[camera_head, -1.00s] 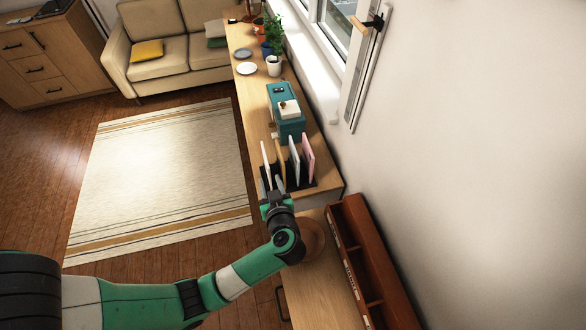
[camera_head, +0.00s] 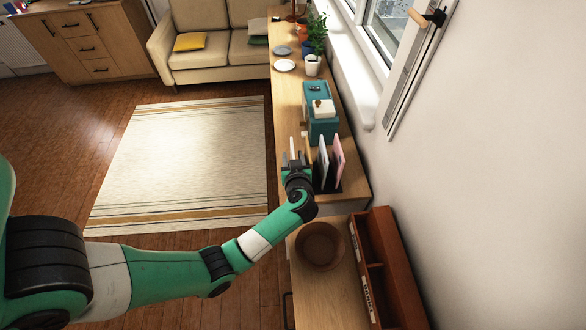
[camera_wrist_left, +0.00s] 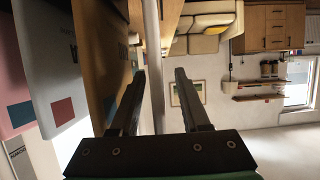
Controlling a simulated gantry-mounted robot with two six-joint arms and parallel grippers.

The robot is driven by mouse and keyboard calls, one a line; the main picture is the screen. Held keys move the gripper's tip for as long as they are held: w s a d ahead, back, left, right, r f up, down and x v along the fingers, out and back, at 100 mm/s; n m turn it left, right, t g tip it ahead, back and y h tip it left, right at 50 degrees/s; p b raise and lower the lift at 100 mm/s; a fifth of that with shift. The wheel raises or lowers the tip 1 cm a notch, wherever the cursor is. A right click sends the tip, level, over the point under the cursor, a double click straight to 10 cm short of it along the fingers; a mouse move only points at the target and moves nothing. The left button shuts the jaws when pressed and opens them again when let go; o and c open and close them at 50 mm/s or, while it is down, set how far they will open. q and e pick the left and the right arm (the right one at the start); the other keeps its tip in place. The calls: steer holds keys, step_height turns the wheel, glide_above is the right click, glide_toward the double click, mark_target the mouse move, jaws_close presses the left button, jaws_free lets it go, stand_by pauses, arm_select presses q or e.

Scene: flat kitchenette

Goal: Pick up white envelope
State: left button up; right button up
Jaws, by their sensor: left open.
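The white envelope (camera_wrist_left: 153,55) stands upright and shows edge-on as a thin white strip between the fingers in the left wrist view. It is leftmost in a row of envelopes; in the head view only a pale sliver (camera_head: 291,146) shows, the rest hidden by my gripper. My left gripper (camera_head: 294,160) is open, with its fingers on either side of this envelope; in the left wrist view a gap shows between it and the fingers (camera_wrist_left: 157,102). A tan envelope (camera_wrist_left: 103,50) stands just beside the left finger. My right gripper is not in view.
Another white envelope (camera_head: 322,165) and a pink one (camera_head: 338,160) stand close by in the dark rack. Teal boxes (camera_head: 321,128) stand behind. A brown bowl (camera_head: 320,246) and a reddish shelf unit (camera_head: 385,265) lie nearer. Open floor with a rug (camera_head: 190,160) is left.

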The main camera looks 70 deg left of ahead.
arm_select(q)
steer(key=shift+a, duration=0.1)
jaws_close()
stand_by(0.4)
